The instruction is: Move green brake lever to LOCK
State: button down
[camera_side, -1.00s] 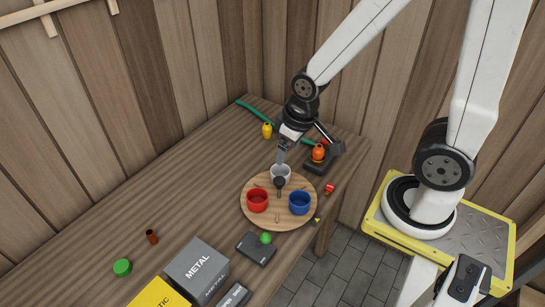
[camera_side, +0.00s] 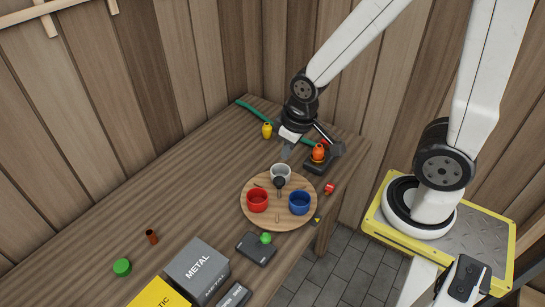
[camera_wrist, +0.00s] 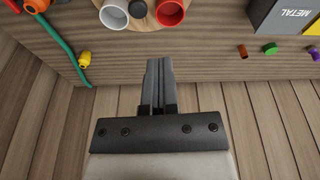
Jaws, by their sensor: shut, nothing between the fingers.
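The green ball knob (camera_side: 265,238) of the brake lever sits at the edge of a dark base (camera_side: 257,249), in front of the round wooden turntable (camera_side: 262,222). Markings on the base are too small to read. The brake lever does not show in the wrist view. My gripper (camera_side: 286,153) is above the far side of the turntable, just behind the white cup (camera_side: 281,171), well away from the lever. In the wrist view my gripper (camera_wrist: 159,62) has its fingers together with nothing between them.
A red cup (camera_side: 257,200) and a blue cup (camera_side: 300,202) stand on the turntable. A yellow vase-like item (camera_side: 267,131), a green hose (camera_side: 252,107) and an orange item (camera_side: 318,152) lie behind. The METAL box (camera_side: 196,270) stands front left.

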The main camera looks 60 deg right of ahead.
jog(key=a+n, duration=0.1)
jog(key=n+g, duration=0.2)
jog(key=n, duration=1)
send_over(262, 241)
jog(key=d, duration=0.3)
notch_tip(262, 241, down, 2)
jog(key=s+a+f+n+h, duration=0.2)
jog(key=s+a+n, duration=0.2)
jog(key=a+n, duration=0.4)
jog(key=n, duration=0.5)
jog(key=shift+s+a+f+g, duration=0.3)
jog(key=shift+s, duration=0.1)
jog(key=shift+f, duration=0.1)
jog(key=shift+w+d+f, duration=0.5)
jog(key=shift+d+f, duration=0.25)
jog(key=shift+f, duration=0.95)
jog(key=shift+w+d+f, duration=0.45)
jog(key=shift+d+f, duration=0.3)
jog(key=shift+f, duration=0.9)
jog(key=shift+w+d+f, duration=0.5)
jog(key=shift+d+f, duration=0.25)
jog(key=shift+f, duration=0.95)
